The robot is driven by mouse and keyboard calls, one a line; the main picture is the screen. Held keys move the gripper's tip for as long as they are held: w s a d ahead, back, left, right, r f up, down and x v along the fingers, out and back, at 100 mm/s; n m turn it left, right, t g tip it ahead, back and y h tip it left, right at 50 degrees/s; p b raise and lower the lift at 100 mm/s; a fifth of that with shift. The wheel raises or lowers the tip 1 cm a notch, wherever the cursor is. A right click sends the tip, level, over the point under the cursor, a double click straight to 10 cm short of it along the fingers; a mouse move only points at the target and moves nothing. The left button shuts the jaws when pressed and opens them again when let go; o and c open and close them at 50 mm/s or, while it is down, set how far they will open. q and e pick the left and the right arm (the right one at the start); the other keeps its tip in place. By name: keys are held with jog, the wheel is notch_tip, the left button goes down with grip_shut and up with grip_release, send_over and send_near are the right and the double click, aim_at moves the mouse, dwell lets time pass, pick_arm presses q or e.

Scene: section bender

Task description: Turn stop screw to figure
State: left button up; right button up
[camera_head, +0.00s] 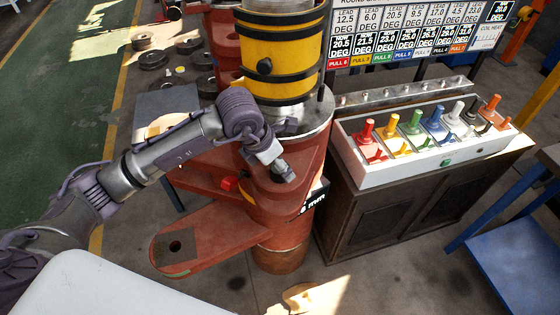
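The section bender (205,240) is a red-orange machine with a flat arm that has a hole in it, and a yellow drum (282,50) with black bands above. A small red knob (228,184) shows on its side, left of my gripper; I cannot tell whether it is the stop screw. A black readout (316,198) on the machine's right side shows white characters ending in "mm"; its number is partly hidden. My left gripper (284,173) is over the machine's upper plate, pointing down; its fingers are small and dark, and what is under them is hidden. My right gripper is out of view.
A white control box (425,165) with several coloured levers stands on a dark cabinet (400,210) at right. A sign board (415,30) with degree figures is behind it. A blue table (515,270) is at far right. Round dark discs (153,59) lie on the floor at back left.

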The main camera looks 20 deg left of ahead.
pick_arm(q)
jog(key=shift+x, duration=0.9)
jog(key=c, duration=1.2)
jog(key=shift+o, duration=0.2)
jog(key=shift+f+b, duration=0.2)
jog(key=shift+b, duration=0.2)
jog(key=m+g+h+b, duration=0.1)
jog(key=m+b, duration=0.4)
jog(key=b, duration=0.2)
jog(key=shift+r+m+g+h+b, duration=0.15)
jog(key=shift+m+g+h+b, duration=0.15)
jog(key=shift+m+g+b, duration=0.55)
jog(key=shift+m+t, duration=0.25)
jog(key=o, duration=1.2)
jog(key=shift+c, duration=0.2)
